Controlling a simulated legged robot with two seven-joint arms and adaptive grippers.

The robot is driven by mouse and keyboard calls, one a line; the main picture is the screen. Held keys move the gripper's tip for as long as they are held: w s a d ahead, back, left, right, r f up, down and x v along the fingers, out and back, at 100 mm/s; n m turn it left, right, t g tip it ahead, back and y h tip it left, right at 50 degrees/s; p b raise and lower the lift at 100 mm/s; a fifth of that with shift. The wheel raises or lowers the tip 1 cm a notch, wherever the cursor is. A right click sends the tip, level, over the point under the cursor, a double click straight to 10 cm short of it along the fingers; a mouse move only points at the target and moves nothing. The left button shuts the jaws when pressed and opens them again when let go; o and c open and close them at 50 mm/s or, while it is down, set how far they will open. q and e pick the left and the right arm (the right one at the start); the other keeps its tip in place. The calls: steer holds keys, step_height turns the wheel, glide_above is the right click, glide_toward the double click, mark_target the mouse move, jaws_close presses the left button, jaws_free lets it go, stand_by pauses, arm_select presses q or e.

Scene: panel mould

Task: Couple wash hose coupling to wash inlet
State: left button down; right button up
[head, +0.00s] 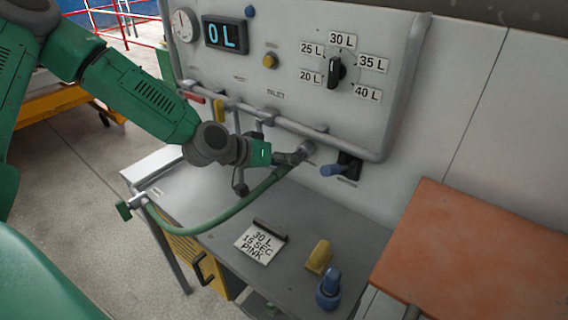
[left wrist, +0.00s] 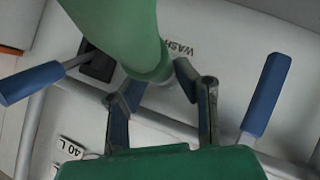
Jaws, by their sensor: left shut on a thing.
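My left gripper (head: 290,158) is at the front of the grey panel, shut on the wash hose coupling at the end of the green hose (head: 225,222). The coupling is mostly hidden by the fingers. In the left wrist view, the fingers (left wrist: 160,105) flank the coupling end of the thick green hose (left wrist: 125,35), beside an upside-down WASH label (left wrist: 178,48). The wash inlet (head: 308,149) shows as a round grey fitting at the coupling's end. They appear to meet, but I cannot tell whether the coupling is seated. My right gripper is out of view.
A blue-handled lever (head: 333,170) sits just right of the inlet. A grey pipe (head: 340,146) runs along the panel's lower edge. The grey bench (head: 345,235) below holds a card (head: 260,241), a yellow piece (head: 319,257) and a blue piece (head: 329,289). A brown board (head: 480,250) is at right.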

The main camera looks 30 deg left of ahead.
arm_select(q)
steer(key=shift+w+a, duration=0.15)
steer(key=shift+w, duration=0.05)
steer(key=shift+w+f, duration=0.1)
steer(key=shift+w, duration=0.35)
steer(key=c, duration=1.2)
jaws_free()
steer(key=shift+o, duration=0.2)
